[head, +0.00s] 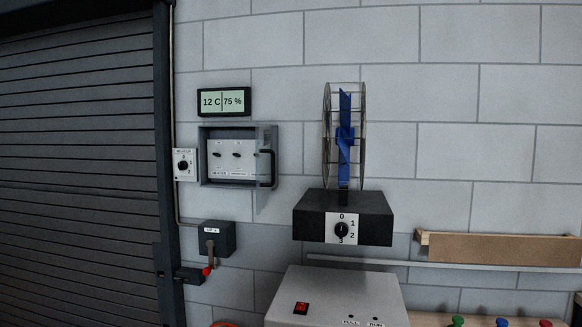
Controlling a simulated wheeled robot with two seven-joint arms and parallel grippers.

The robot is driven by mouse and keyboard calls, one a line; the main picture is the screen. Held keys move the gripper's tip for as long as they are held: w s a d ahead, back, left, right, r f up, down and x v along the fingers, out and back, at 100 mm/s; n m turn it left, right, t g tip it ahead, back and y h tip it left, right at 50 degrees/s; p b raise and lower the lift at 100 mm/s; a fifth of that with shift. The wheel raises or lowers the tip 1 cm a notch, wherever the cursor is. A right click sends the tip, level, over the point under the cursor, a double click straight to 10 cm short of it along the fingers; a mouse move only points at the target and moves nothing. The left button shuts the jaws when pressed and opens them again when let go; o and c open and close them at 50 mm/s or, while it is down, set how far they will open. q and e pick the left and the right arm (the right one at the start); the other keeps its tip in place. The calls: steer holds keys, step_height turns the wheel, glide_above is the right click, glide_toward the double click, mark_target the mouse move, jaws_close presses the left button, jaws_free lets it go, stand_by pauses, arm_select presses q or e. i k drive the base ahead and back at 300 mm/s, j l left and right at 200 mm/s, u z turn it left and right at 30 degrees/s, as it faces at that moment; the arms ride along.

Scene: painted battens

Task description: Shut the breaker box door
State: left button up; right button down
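The breaker box (203,157) is a dark grey frame on the block wall, left of centre. Its front is uncovered, showing a pale panel (232,172) with small dark switches and printed labels. The door (263,200) looks see-through and stands open at the box's right side, seen at a steep angle. A dark bar handle (275,168) is on it. The exact opening angle is hard to tell. Neither of my grippers is in view.
A display (224,102) hangs above the box and a dial switch (184,165) sits to its left. A lever box (217,238) is below. A blue-bladed fan (345,140) stands on a black base (310,218) to the right. A grey cabinet (337,292) is lower front.

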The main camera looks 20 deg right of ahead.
mark_target(267, 158)
steer(key=l, duration=0.4)
steer(key=i+l, duration=0.15)
steer(key=l, duration=0.25)
steer(key=l+z, duration=0.1)
steer(key=l, duration=0.3)
